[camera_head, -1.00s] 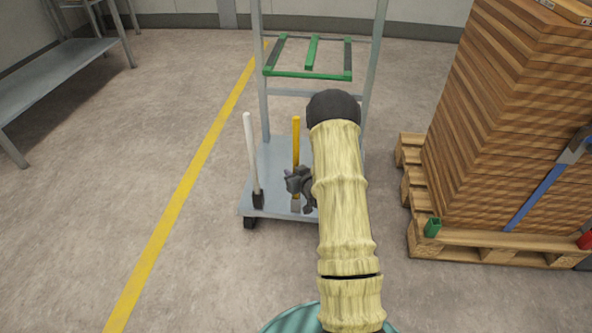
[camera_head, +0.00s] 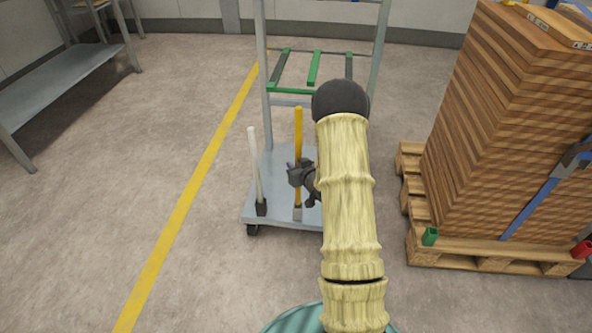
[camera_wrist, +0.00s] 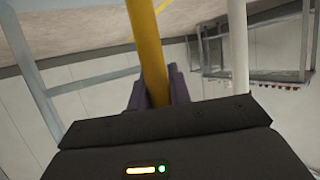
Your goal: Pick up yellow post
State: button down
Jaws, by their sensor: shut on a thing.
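The yellow post (camera_head: 298,130) stands upright at the front of a grey trolley (camera_head: 277,215), its lower end at a small grey socket. My gripper (camera_head: 299,175) is shut on the post partway up its length, just above the trolley deck. In the wrist view the yellow post (camera_wrist: 149,55) runs between the two dark fingers of my gripper (camera_wrist: 155,92). My arm covers the right part of the trolley. Whether the post's foot is fully inside the socket I cannot tell.
A white post (camera_head: 255,165) stands in a black socket just left of the yellow one. A frame with green bars (camera_head: 313,68) rises behind. A strapped stack of boards (camera_head: 500,130) on a wooden pallet (camera_head: 490,255) is at right. Open floor lies left.

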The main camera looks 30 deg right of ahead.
jog(key=shift+r, duration=0.9)
